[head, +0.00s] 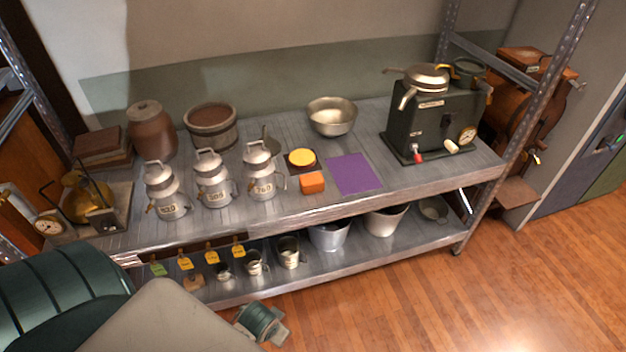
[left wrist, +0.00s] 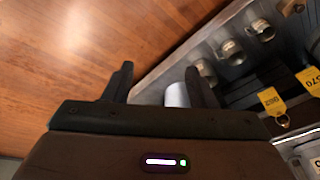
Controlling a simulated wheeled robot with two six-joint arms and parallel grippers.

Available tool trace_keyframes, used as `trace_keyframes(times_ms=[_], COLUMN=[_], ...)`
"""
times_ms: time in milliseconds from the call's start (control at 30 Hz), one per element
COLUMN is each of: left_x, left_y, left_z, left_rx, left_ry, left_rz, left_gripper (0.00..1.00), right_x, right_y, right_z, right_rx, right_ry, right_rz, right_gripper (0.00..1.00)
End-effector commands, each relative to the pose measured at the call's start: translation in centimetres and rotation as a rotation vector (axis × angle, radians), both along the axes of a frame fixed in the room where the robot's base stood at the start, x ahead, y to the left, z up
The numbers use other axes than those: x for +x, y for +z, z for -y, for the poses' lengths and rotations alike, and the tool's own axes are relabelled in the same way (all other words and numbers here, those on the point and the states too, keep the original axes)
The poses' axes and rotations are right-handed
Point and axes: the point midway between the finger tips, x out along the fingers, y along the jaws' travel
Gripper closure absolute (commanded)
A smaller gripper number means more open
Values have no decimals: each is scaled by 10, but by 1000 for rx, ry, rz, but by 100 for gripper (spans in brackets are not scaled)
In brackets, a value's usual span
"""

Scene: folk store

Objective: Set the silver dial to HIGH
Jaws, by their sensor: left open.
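No part clearly readable as a silver dial marked HIGH shows at this size. A dark green machine (head: 432,122) stands at the right end of the upper shelf, with a round pale gauge (head: 467,134), a red-tipped lever (head: 418,155) and a pale knob (head: 451,147) on its front. Another round dial face (head: 48,225) sits by a brass pot (head: 88,198) at the far left. My left gripper (left wrist: 158,80) is open and empty, over the floor beside the lower shelf, apart from both devices. My right gripper is not in view.
On the upper shelf (head: 330,207) stand several milk cans (head: 213,180), a metal bowl (head: 332,116), a purple mat (head: 354,174) and an orange block (head: 313,182). The wooden floor (head: 420,300) in front is clear at right.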

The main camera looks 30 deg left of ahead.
Motion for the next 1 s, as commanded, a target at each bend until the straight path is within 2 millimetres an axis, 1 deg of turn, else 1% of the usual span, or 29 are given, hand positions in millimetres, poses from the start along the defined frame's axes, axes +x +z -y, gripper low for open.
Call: trace_keyframes(times_ms=[33,167,200,233,300,367,400,467,567,667,700,767,800,867,900,967,1000], left_x=[9,31,40,48,71,88,99,117,149,185,201,224,239,261,274,293,305], left_y=[28,92,114,132,170,192,205,224,256,292,308,333,351,378,397,426,447], left_z=[2,4,4,3,1,-1,-3,-6,-11,-17,-19,-23,-25,-29,-31,-34,-36], left_rx=[5,23,32,40,64,80,92,108,135,163,174,192,203,219,230,244,252], left_ry=[-2,0,4,8,25,38,49,64,95,130,146,171,189,215,233,258,276], left_rz=[23,76,100,122,176,212,237,275,341,414,446,494,524,572,602,647,678], left_gripper=[48,48,48,48,48,48,48,48,48,48,48,48,48,48,48,48,48], right_x=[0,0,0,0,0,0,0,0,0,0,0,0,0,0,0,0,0], right_y=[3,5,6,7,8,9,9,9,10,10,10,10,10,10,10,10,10], right_z=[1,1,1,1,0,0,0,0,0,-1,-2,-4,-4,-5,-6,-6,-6], right_rx=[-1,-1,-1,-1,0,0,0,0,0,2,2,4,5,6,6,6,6], right_ry=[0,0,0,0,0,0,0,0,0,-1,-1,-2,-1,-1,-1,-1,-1], right_rz=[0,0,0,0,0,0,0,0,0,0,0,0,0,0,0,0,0], right_gripper=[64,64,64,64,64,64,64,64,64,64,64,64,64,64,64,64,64])
